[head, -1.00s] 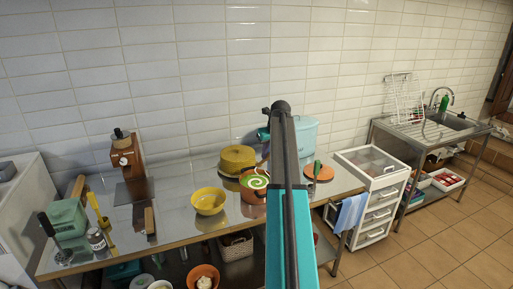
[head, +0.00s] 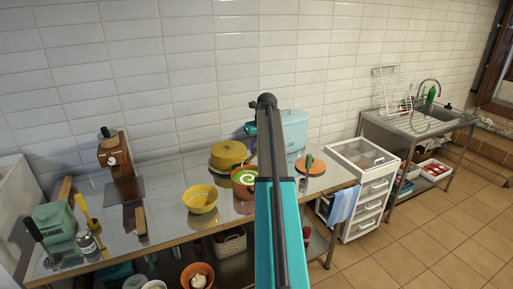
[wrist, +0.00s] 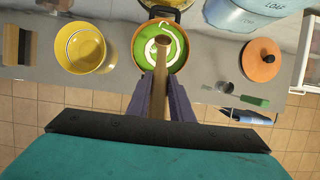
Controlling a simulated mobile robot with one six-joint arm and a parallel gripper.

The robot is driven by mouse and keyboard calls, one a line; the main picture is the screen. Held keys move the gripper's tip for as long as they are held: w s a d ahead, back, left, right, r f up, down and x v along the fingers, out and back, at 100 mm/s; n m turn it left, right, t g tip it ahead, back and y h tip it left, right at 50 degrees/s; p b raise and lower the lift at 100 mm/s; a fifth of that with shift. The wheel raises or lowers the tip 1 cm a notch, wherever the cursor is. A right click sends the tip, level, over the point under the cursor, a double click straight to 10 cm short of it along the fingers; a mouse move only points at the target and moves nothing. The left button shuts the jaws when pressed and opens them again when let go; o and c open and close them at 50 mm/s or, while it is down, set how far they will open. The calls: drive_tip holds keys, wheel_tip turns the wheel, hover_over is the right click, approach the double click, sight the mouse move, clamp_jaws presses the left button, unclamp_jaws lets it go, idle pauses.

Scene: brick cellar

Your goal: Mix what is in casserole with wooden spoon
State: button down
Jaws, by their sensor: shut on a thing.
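The casserole (wrist: 135,47) is a small orange pot on the metal table, holding green soup (wrist: 176,42) with a white swirl. It also shows in the head view (head: 243,194), partly behind my arm. In the wrist view my gripper (wrist: 161,82) is shut on the wooden spoon (wrist: 160,100). The spoon's far end overlaps the soup; I cannot tell whether it dips in or hovers above. In the head view my arm hides the gripper and spoon.
An orange lid (head: 311,168) lies right of the casserole. A yellow bowl (head: 200,199) stands to its left, a yellow pot (head: 229,154) just behind, and a light-blue bin (head: 294,130) behind right. A white drawer unit (head: 366,160) stands at the table's right end.

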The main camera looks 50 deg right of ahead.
drive_tip(key=shift+s+a+f+b, duration=1.6)
drive_tip(key=shift+s+f, duration=0.65)
drive_tip(key=shift+s, duration=1.7)
drive_tip(key=w+d+f+b, duration=0.2)
drive_tip(key=w+d+f, duration=0.1)
drive_tip(key=w+f, duration=0.5)
drive_tip(key=shift+b+x, duration=0.35)
drive_tip(key=shift+x, duration=0.6)
drive_tip(key=shift+d, duration=0.15)
drive_tip(key=shift+s, duration=0.35)
